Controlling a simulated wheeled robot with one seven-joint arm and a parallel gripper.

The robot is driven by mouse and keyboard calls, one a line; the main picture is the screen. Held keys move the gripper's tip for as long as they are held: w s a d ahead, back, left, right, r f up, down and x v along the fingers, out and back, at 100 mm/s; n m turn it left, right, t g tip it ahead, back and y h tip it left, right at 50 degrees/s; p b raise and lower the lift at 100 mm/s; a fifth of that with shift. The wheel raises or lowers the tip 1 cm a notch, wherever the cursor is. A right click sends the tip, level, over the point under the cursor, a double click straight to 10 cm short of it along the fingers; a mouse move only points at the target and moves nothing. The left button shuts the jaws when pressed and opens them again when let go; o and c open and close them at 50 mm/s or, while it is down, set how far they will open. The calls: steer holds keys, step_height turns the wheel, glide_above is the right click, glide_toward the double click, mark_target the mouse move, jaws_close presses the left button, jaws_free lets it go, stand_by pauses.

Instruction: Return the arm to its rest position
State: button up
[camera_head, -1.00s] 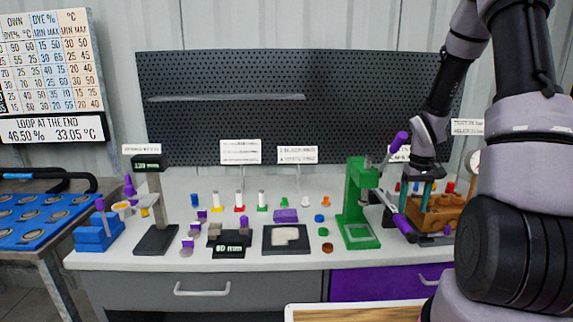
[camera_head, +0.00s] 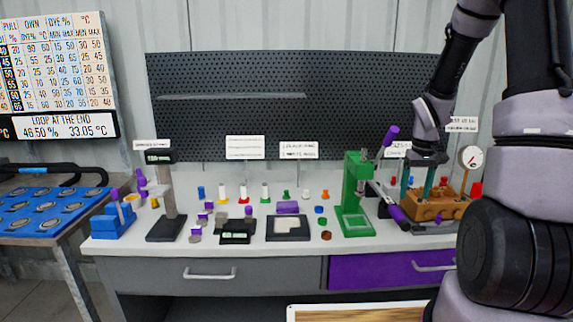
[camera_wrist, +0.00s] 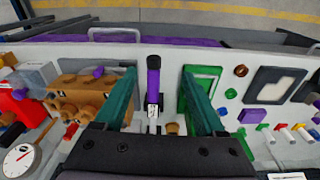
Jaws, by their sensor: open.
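My arm reaches down from the upper right in the head view. My gripper (camera_head: 417,180) points down over the right part of the bench, close to the brown block and the green press (camera_head: 354,195). In the wrist view its two teal fingers (camera_wrist: 160,85) are spread wide, with nothing gripped. A black and purple handle (camera_wrist: 153,75) shows in the gap between them, apart from both fingers. The brown block (camera_wrist: 85,95) lies left of the fingers in that view, and part of the green press (camera_wrist: 205,75) shows behind the right finger.
A gauge (camera_head: 469,158) stands right of the brown block. Small coloured parts, a black-framed tray (camera_head: 288,237) and a scale-like stand (camera_head: 165,225) cover the bench (camera_head: 130,248). A perforated panel (camera_head: 290,120) rises behind. A blue-topped table (camera_head: 50,212) stands left.

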steer(key=s+a+r+m+t, duration=0.1)
steer(key=s+a+r+t, duration=0.2)
steer(key=r, duration=0.6)
steer(key=s+a+r+m, duration=0.1)
steer(key=s+a+r, duration=0.3)
steer(key=r, duration=0.5)
steer(key=s+a+r+m+t+y, duration=0.2)
steer(key=s+a+r, duration=0.3)
steer(key=s+r, duration=0.3)
steer(key=s+t, duration=0.1)
steer(key=s, duration=0.2)
steer(key=shift+s+a+r, duration=0.15)
steer(key=shift+s, duration=0.15)
